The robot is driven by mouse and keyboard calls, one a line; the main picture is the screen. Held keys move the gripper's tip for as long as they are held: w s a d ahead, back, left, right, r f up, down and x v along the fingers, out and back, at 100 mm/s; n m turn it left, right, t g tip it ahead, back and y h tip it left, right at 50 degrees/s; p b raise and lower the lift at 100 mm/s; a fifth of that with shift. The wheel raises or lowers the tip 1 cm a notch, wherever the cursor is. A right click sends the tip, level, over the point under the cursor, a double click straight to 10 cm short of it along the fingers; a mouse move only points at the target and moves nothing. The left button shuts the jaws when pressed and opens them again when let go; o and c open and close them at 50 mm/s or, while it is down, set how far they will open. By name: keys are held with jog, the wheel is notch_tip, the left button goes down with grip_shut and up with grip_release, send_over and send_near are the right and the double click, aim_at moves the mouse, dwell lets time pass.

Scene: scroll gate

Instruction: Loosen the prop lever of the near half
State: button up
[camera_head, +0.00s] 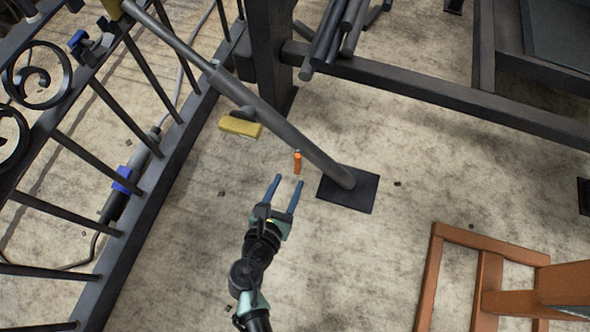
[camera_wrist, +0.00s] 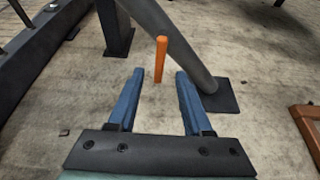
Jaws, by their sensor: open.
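An orange lever (camera_head: 297,162) stands out from the lower part of a grey slanting prop pole (camera_head: 265,115). The pole runs down to a dark square foot plate (camera_head: 352,194) on the floor. My gripper (camera_head: 288,180) is open, its two blue fingers just short of the lever in the head view. In the wrist view the orange lever (camera_wrist: 161,58) stands upright in line with the gap between the fingertips (camera_wrist: 159,74), beyond them. I see nothing between the fingers. The near gate half (camera_head: 160,182), black with scrolls and bars, is at the left.
A yellow block (camera_head: 240,127) lies near the pole. A dark post (camera_head: 270,50) and rail (camera_head: 420,90) with several grey tubes (camera_head: 330,35) are behind. An orange-brown wooden frame (camera_head: 430,275) stands at lower right. Bare concrete lies around my arm.

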aim_at(297, 165)
jog(key=b+x, duration=0.2)
jog(key=x, duration=0.3)
jog(key=shift+s+f, duration=0.1)
jog(key=shift+f, duration=0.05)
jog(key=shift+w+d+b, duration=0.2)
jog(key=shift+w+b, duration=0.15)
jog(key=shift+w, duration=0.3)
jog(key=shift+c, duration=0.3)
grip_shut()
jog(key=shift+f, duration=0.1)
dwell(0.3)
